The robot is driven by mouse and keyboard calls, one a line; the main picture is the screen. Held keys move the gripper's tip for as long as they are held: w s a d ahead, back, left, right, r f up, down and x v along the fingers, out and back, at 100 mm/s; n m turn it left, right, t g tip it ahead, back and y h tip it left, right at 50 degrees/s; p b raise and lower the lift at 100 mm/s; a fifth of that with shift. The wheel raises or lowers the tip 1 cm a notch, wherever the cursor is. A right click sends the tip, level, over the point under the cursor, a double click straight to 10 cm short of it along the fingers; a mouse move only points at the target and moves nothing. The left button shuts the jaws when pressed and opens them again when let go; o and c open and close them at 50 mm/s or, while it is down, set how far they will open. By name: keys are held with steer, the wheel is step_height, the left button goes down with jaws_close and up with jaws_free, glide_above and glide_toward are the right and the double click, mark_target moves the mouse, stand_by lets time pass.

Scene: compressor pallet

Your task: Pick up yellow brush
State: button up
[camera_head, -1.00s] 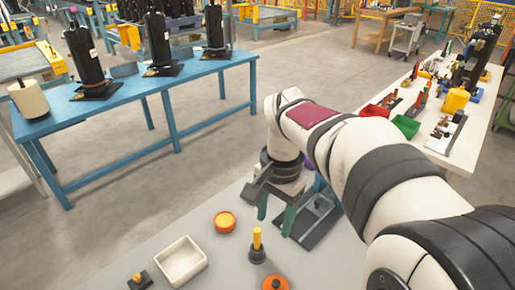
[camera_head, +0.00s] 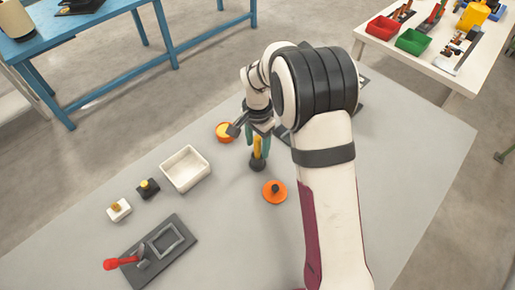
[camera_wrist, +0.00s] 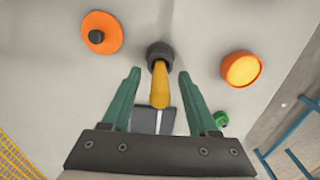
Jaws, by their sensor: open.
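The yellow brush (camera_head: 258,147) stands upright on the grey table, its yellow handle up and its dark round base (camera_head: 257,165) on the tabletop. In the wrist view the yellow handle (camera_wrist: 160,88) points toward my gripper (camera_wrist: 158,85) and lies between its two green fingers, with a gap on each side. The dark base (camera_wrist: 159,52) shows just beyond the fingertips. My gripper (camera_head: 261,138) is open and empty at the brush. In the head view its fingers partly cover the handle.
An orange disc with a dark knob (camera_head: 275,191) lies close to the brush's right. An orange round container (camera_head: 226,131) stands behind left. A white tray (camera_head: 186,168), small blocks (camera_head: 148,188) and a dark plate (camera_head: 150,252) with a red-handled tool sit left.

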mark_target(257, 137)
steer(key=shift+f, duration=0.1)
jaws_close()
stand_by(0.4)
steer(key=shift+r, duration=0.5)
step_height(257, 137, up, 3)
steer(key=shift+w+r, duration=0.1)
steer(key=shift+r, duration=0.1)
steer(key=s+d+r, duration=0.3)
steer(key=d+r, duration=0.3)
steer(key=d, duration=0.5)
steer(key=shift+s+r, duration=0.3)
steer(key=shift+s, duration=0.05)
